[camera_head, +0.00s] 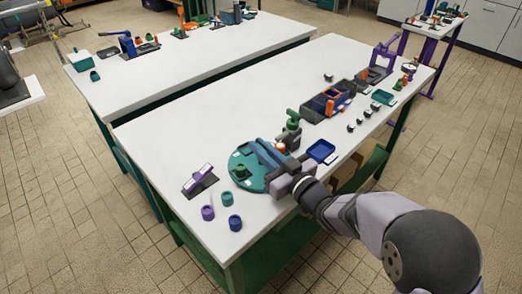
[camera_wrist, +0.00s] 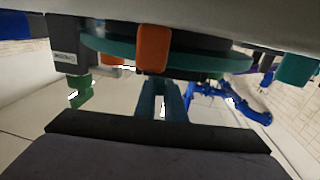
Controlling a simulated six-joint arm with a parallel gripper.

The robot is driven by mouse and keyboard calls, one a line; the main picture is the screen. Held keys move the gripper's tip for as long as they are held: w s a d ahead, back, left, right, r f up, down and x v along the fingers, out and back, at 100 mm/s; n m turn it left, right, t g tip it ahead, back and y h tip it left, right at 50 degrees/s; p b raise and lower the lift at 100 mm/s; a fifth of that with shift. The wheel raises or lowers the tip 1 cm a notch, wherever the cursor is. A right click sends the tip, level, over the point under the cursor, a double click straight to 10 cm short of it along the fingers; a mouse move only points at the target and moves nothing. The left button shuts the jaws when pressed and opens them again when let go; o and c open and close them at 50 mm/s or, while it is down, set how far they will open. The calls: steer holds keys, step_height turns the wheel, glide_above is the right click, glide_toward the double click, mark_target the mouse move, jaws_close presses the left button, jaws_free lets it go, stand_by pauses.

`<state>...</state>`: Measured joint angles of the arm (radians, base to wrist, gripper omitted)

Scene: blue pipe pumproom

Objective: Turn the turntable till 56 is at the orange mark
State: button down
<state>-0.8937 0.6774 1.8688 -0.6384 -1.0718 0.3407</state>
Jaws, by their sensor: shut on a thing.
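The turntable (camera_head: 247,181) is a round teal disc near the front end of the white table. Small pale labels lie on it, but their numbers are too small to read. A green knob (camera_head: 240,172) stands on the disc. My gripper (camera_head: 262,150) reaches over the disc from the right, its blue-grey fingers shut on a part of the turntable that they hide. An orange piece (camera_head: 280,147) shows beside the fingers at the disc's right side. In the wrist view an orange block (camera_wrist: 153,48) stands before the turntable's rim (camera_wrist: 105,47); I cannot tell which number is there.
A green-topped dark device (camera_head: 292,125) and a blue tray (camera_head: 321,151) stand close to the turntable. The table's middle (camera_head: 230,110) is clear.

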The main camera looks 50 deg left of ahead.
steer(key=shift+m+t+b, duration=0.6)
steer(key=shift+m+t, duration=0.2)
steer(key=shift+t, duration=0.4)
steer(key=shift+r, duration=0.1)
steer(key=c, duration=1.8)
jaws_free()
steer(key=shift+c, duration=0.2)
steer(key=shift+b+v, duration=0.35)
steer(key=shift+v, duration=3.3)
